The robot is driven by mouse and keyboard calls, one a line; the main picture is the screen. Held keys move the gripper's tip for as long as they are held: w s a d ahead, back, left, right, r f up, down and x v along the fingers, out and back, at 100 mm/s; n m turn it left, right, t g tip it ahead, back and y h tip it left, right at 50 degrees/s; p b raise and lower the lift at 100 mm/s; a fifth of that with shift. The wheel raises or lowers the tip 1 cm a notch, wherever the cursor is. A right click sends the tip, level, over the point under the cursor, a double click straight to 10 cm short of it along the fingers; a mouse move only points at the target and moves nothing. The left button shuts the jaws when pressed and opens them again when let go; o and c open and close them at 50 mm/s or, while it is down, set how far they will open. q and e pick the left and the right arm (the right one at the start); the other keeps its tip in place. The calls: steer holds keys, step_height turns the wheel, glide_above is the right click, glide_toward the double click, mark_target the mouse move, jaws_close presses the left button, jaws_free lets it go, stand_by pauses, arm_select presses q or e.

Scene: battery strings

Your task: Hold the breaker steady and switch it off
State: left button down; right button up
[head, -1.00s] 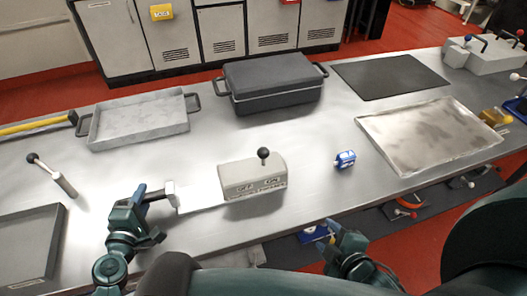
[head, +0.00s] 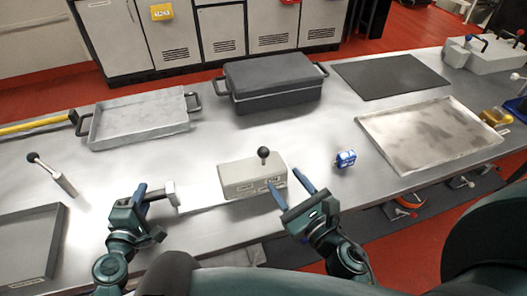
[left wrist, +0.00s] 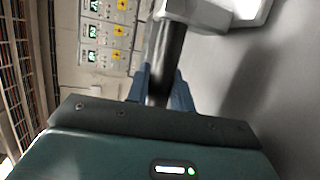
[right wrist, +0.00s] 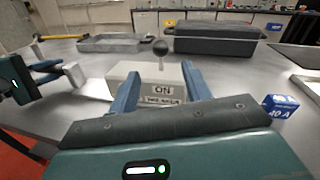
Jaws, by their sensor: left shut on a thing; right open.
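The breaker (head: 240,177) is a beige box on the metal bench, with a short lever ending in a black ball (head: 263,152). In the right wrist view the lever (right wrist: 160,47) stands up from the top, above the "ON" label (right wrist: 162,90). My left gripper (head: 142,192) is shut on a dark grey handle (left wrist: 163,65) with a pale end block (head: 169,189), left of the box near a pale base plate (head: 203,196). My right gripper (head: 284,176) is open and empty at the front right of the box. Its fingers hide part of the front.
A small blue block (head: 345,159) lies right of the breaker. A dark lidded case (head: 275,85) and a grey tray (head: 140,125) stand behind. A worn metal tray (head: 430,135) is at the right. The bench just behind the breaker is clear.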

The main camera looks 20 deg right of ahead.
mark_target(267, 157)
steer(key=w, duration=0.3)
steer(key=w+a, duration=0.1)
steer(key=w, duration=0.3)
steer(key=w+a, duration=0.1)
steer(key=w, duration=0.2)
steer(key=shift+w, duration=0.4)
steer(key=shift+c, duration=0.3)
jaws_close()
